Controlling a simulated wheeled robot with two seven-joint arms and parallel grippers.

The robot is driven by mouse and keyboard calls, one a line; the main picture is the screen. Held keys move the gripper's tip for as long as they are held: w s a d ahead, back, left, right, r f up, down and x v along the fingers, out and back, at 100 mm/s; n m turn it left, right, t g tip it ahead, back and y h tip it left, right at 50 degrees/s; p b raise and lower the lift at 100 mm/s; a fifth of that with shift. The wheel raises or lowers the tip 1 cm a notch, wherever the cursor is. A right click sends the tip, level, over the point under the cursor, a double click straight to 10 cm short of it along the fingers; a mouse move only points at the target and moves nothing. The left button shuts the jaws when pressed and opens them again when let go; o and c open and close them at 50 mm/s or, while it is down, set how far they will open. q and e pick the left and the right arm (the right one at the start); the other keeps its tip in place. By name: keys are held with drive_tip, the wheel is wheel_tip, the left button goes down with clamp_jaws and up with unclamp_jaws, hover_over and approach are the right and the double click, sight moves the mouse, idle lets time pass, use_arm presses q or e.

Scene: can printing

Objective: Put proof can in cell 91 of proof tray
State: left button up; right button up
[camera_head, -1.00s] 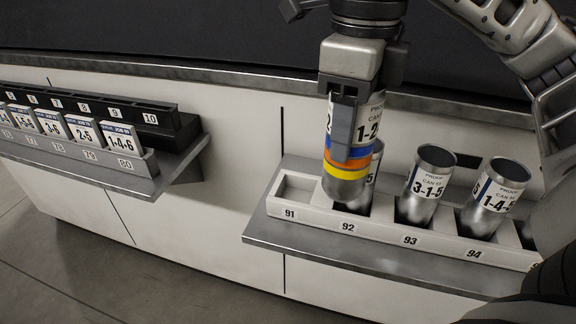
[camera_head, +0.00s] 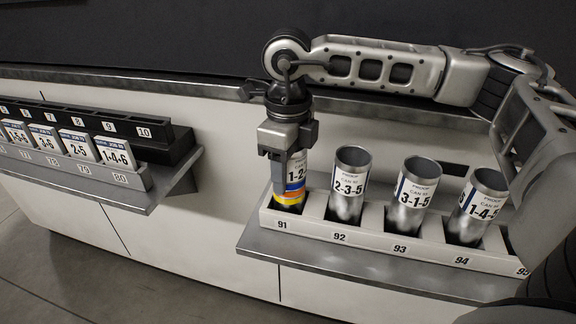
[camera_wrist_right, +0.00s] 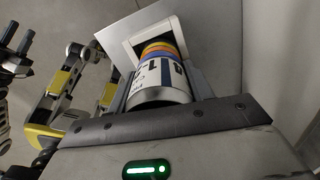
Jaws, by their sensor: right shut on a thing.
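The proof can (camera_head: 297,172) has a white label reading "1-2-" and blue, orange and yellow bands near its lower end. My right gripper (camera_head: 284,178) is shut on it from above. The can stands upright with its lower end in cell 91 of the white proof tray (camera_head: 312,228); whether it touches the cell floor is hidden. In the right wrist view the can (camera_wrist_right: 160,84) sits between the fingers, its banded end inside the white cell frame (camera_wrist_right: 122,38). My left gripper is not seen in the head view.
Cans 2-3-5 (camera_head: 348,186), 3-1-5 (camera_head: 413,196) and 1-4-5 (camera_head: 474,207) stand in cells 92, 93 and 94. The tray rests on a grey shelf (camera_head: 300,258). A black rack with numbered cards (camera_head: 115,152) is at the left.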

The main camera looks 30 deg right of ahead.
drive_tip(key=shift+f, duration=0.1)
drive_tip(key=shift+f, duration=0.15)
drive_tip(key=o, duration=0.9)
drive_tip(key=shift+o, duration=0.2)
drive_tip(key=shift+r, duration=0.3)
wheel_tip(320, 180, up, 12)
drive_tip(key=shift+f, duration=0.1)
